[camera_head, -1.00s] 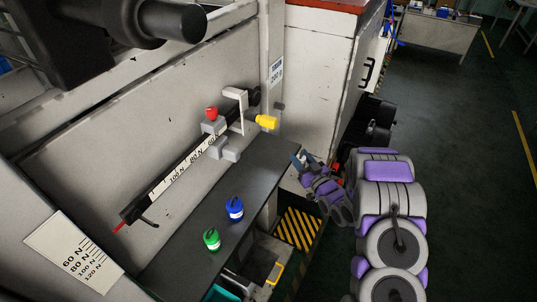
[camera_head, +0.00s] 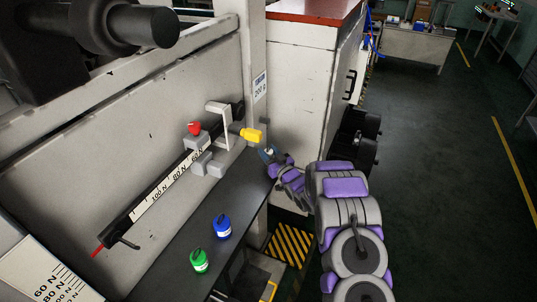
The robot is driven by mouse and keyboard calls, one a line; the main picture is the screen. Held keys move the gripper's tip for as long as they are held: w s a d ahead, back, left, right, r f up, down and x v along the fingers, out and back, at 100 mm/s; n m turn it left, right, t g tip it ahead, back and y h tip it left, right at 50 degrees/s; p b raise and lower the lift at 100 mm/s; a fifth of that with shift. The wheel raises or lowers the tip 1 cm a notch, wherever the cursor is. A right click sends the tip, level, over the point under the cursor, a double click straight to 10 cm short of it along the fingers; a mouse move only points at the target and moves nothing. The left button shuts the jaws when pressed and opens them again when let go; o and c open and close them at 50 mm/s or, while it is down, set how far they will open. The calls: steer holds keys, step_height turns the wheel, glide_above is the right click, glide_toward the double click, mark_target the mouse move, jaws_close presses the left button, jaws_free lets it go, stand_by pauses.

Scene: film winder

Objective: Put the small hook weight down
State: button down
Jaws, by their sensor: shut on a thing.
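A blue hook weight (camera_head: 222,229) and a green hook weight (camera_head: 200,262) stand upright on the shelf, apart from each other and from my gripper.
A black bar with a force scale (camera_head: 165,194) slants along the wall behind the shelf, with a red knob (camera_head: 194,128) and a grey bracket (camera_head: 218,113). A white cabinet (camera_head: 303,85) stands beyond my gripper. The shelf between the blue weight and my gripper is clear.

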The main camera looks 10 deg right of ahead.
steer(key=shift+a, duration=0.2)
steer(key=c, duration=0.6)
jaws_free()
steer(key=shift+d, duration=0.1)
steer(key=p+v, duration=0.2)
steer(key=v, duration=1)
steer(key=d+r+g+h, duration=0.5)
steer(key=h, duration=0.1)
steer(key=s+d+r+m+g+h, duration=0.2)
steer(key=s+r+m+g+h, duration=0.3)
steer(key=s, duration=0.6)
steer(key=s+a+r+g+y, duration=0.1)
steer(key=s+a+r+g, duration=0.2)
steer(key=s, duration=1)
steer(key=s+a+r+g+y, duration=0.1)
steer(key=s+a+r+g, duration=0.1)
steer(key=s, duration=1.2)
steer(key=s+a+r+g+y, duration=0.1)
steer(key=s+a+r+g, duration=0.2)
steer(key=s, duration=1)
steer(key=shift+s+a+r+n+g+y, duration=0.2)
steer(key=shift+a+g, duration=0.2)
steer(key=shift+a, duration=0.45)
steer(key=shift+s+a+r+n+g+y, duration=0.15)
steer(key=shift+a+g, duration=0.25)
steer(key=shift+a, duration=0.45)
